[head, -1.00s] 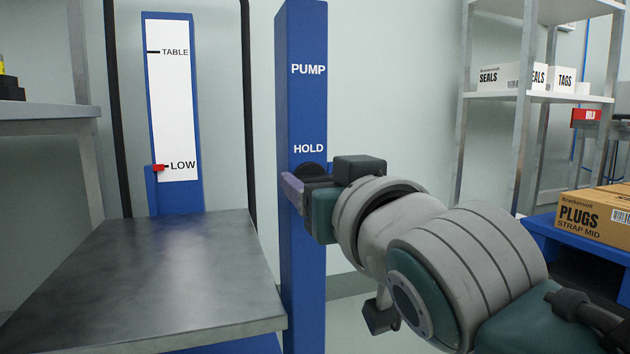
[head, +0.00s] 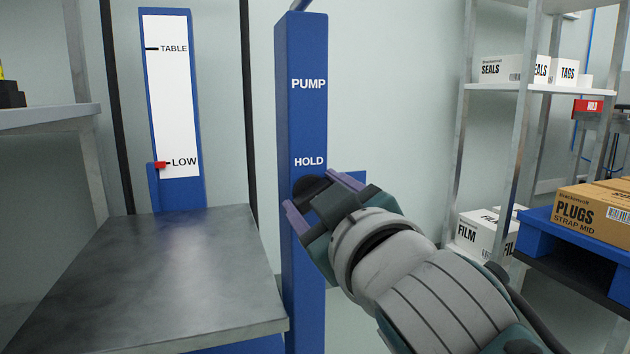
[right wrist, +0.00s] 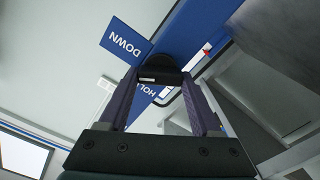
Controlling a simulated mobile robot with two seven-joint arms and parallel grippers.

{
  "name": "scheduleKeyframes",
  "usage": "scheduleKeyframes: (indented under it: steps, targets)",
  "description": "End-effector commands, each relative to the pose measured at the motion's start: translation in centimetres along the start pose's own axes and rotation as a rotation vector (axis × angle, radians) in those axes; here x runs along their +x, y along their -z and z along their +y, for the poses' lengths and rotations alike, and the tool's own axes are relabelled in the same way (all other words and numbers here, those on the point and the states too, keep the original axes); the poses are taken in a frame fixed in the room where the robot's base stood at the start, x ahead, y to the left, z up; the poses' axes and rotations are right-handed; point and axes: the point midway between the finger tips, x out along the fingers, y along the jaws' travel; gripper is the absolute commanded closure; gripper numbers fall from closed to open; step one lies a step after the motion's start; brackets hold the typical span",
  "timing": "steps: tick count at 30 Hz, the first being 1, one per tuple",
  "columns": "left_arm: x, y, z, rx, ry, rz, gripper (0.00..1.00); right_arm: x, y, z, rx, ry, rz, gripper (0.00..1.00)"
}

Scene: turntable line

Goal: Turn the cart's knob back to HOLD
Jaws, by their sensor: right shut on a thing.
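The cart's blue post (head: 305,120) carries the white words PUMP above and HOLD below. The black round knob (head: 309,186) sits just below HOLD. My right gripper (head: 322,195) is shut on the knob, its purple fingers on either side, reaching in from the lower right and tilted. In the right wrist view the dark knob (right wrist: 160,66) lies between the fingertips, with HOLD partly hidden behind it. A blue side plate (right wrist: 126,40) there reads DOWN. I cannot tell which word the knob points to. My left gripper is not in view.
The cart's bare metal platform (head: 170,280) lies left of the post. Behind it a white scale (head: 172,95) has a red marker (head: 160,165) at LOW. A shelf rack (head: 545,88) with boxes and a blue pallet (head: 580,240) with cartons stand at right.

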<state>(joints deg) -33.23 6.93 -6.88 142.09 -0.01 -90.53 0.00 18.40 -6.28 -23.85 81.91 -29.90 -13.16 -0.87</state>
Motion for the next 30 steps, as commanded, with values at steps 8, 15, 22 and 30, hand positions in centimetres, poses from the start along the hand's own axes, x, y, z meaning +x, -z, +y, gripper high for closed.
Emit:
scheduleKeyframes:
  steps: [8,15,22,30]
  targets:
    - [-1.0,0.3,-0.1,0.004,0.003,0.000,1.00,0.0,0.0,-0.1,-0.264,0.001,-0.002,0.91]
    - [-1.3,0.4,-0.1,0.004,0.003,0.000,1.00,0.0,0.0,-0.2,-0.493,0.000,0.000,0.91]
    - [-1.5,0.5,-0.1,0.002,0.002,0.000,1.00,0.0,-0.1,-0.3,-0.701,0.001,0.000,0.91]
    - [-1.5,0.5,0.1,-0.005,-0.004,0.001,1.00,0.0,-0.2,-0.3,-0.893,0.001,-0.001,0.91]
